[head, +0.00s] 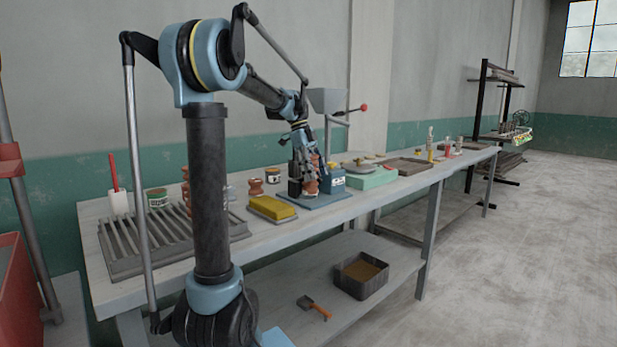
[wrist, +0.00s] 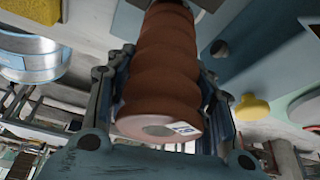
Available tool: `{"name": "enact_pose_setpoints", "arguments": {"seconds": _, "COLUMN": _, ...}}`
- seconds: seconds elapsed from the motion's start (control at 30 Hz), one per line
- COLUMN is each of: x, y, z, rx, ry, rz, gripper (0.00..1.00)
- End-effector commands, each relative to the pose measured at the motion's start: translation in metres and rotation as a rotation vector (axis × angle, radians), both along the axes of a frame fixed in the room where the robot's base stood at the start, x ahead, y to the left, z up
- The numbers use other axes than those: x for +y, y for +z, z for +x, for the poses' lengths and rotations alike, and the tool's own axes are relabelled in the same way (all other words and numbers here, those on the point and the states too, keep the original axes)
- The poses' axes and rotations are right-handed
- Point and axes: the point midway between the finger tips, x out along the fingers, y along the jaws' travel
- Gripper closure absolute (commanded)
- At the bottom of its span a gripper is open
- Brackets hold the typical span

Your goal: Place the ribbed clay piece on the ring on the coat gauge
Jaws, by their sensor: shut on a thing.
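The ribbed clay piece (wrist: 165,70) is a reddish-brown, ridged cylinder with a small pale label on its near end in the wrist view. My gripper (wrist: 166,85) is shut on it, a finger on each side. In the head view my gripper (head: 309,172) holds the ribbed clay piece (head: 312,186) over or on the blue-grey base plate of what looks like the coat gauge (head: 325,199). I cannot tell whether the piece touches the plate. The ring is not clearly visible; the piece and fingers cover part of the plate.
A yellow sponge (head: 271,208) on a tray lies left of the plate. Another clay piece (head: 256,187) and a small jar (head: 273,174) stand behind it. A slatted rack (head: 150,243) fills the left.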

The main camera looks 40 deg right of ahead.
Motion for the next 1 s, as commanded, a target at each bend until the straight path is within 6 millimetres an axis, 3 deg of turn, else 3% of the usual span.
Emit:
{"name": "enact_pose_setpoints", "arguments": {"seconds": 0.17, "x": 0.002, "y": -0.014, "z": 0.016, "rx": 0.001, "ry": 0.001, "rz": 0.000, "gripper": 0.95}}
{"name": "enact_pose_setpoints", "arguments": {"seconds": 0.53, "x": 0.002, "y": -0.018, "z": 0.016, "rx": 0.001, "ry": 0.001, "rz": 0.000, "gripper": 0.95}}
{"name": "enact_pose_setpoints", "arguments": {"seconds": 0.57, "x": 0.002, "y": -0.018, "z": 0.016, "rx": 0.000, "ry": 0.001, "rz": 0.000, "gripper": 0.47}}
{"name": "enact_pose_setpoints", "arguments": {"seconds": 0.63, "x": 0.002, "y": -0.018, "z": 0.016, "rx": 0.000, "ry": 0.001, "rz": 0.000, "gripper": 0.31}}
{"name": "enact_pose_setpoints", "arguments": {"seconds": 1.0, "x": 0.002, "y": -0.017, "z": 0.016, "rx": 0.000, "ry": 0.001, "rz": 0.000, "gripper": 0.31}}
